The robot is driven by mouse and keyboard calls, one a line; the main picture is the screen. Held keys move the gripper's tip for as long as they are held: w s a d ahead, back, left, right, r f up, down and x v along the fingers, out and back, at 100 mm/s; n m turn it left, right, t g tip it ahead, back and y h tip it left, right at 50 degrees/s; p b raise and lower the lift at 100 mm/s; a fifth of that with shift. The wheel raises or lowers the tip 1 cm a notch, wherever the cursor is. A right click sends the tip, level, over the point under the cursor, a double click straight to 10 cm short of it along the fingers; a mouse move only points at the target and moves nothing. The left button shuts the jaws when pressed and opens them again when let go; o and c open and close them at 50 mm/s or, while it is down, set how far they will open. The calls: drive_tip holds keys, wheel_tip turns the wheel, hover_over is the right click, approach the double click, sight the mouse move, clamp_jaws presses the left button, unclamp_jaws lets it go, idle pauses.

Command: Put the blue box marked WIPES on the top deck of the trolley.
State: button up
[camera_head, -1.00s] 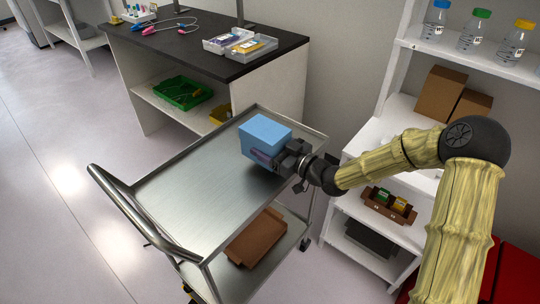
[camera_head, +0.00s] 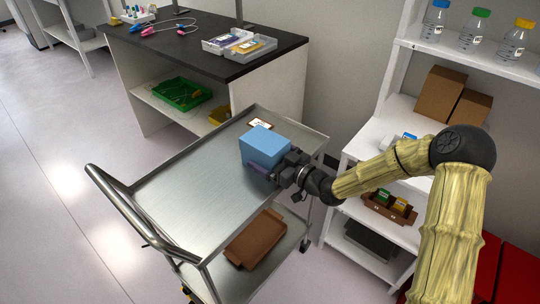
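The blue box (camera_head: 264,143) is at the right part of the trolley, at its top deck (camera_head: 190,185). I cannot tell whether its underside touches the deck or hangs just above it. No WIPES lettering is readable from here. My gripper (camera_head: 277,171) comes from the right and is shut on the box's near right side. A purple strip shows low on the box's near face beside the fingers. The far fingertip is hidden by the box.
A small framed label (camera_head: 260,123) lies on the deck behind the box. The trolley's push handle (camera_head: 125,205) rises at the left, and the left deck is bare. A brown tray (camera_head: 255,240) sits on the lower shelf. White shelving (camera_head: 375,150) stands close right; a dark-topped bench (camera_head: 200,50) stands behind.

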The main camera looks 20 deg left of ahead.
drive_tip(key=shift+r, duration=0.1)
drive_tip(key=shift+d, duration=0.2)
drive_tip(key=v, duration=1.1)
drive_tip(key=shift+s+d+p, duration=0.2)
drive_tip(key=shift+d+p, duration=0.05)
drive_tip(key=shift+p, duration=0.15)
